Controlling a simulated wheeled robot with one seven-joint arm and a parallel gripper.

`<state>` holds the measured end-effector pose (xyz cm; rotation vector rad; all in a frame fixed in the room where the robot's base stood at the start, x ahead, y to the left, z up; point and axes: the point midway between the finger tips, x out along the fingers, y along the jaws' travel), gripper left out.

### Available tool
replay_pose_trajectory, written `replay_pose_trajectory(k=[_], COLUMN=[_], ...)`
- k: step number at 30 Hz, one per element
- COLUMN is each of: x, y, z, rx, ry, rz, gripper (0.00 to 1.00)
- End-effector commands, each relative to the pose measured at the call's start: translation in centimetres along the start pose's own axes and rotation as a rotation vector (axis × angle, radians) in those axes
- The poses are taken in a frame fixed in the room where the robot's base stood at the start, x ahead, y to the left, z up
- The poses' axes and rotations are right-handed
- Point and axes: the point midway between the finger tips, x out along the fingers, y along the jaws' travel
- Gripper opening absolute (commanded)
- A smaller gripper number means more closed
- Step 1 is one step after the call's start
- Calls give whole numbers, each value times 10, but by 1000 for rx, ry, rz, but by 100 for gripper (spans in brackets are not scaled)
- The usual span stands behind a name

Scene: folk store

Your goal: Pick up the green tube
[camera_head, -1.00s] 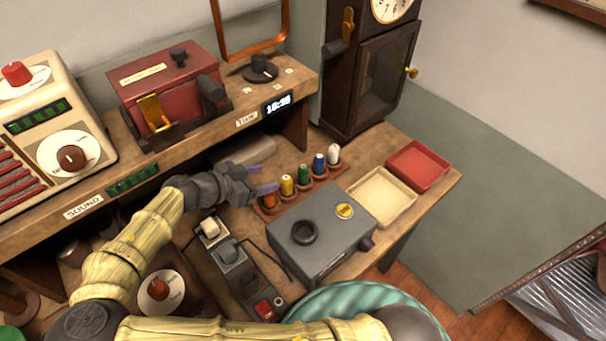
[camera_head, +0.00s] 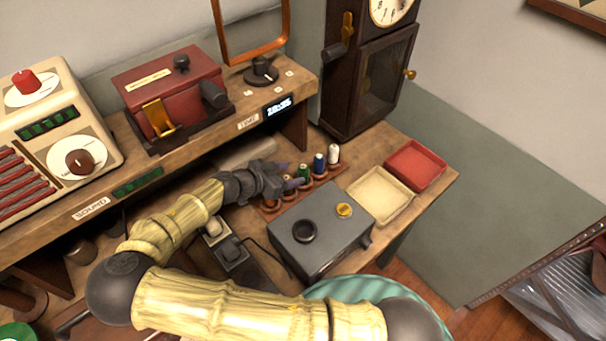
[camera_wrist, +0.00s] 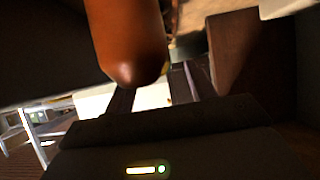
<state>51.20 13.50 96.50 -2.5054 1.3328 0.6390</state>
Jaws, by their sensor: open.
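The green tube (camera_head: 304,173) stands upright in a wooden rack (camera_head: 325,178) on the lower bench, between the yellow tube (camera_head: 287,182) and the blue tube (camera_head: 319,163). My gripper (camera_head: 292,175) is open, with its fingertips just left of the green tube and close to the yellow one, which it partly covers. I cannot tell whether it touches either. In the wrist view a large, blurred orange tube (camera_wrist: 128,42) hangs close to the camera; the green tube cannot be made out there.
A white tube (camera_head: 333,153) stands at the rack's right end. A grey box (camera_head: 320,230) with a dark ring and yellow knob lies in front of the rack. Cream (camera_head: 381,194) and red (camera_head: 416,165) trays are at right. A raised shelf (camera_head: 290,97) runs behind my arm.

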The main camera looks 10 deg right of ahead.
Motion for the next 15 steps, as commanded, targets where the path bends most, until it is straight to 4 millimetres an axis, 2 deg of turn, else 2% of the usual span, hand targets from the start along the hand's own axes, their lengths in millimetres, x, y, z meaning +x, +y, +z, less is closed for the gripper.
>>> replay_pose_trajectory(k=[7,15], x=[34,38], y=[2,1], z=[-2,0], rx=[1,1], ry=[0,-1], rz=[2,-1], gripper=[56,56])
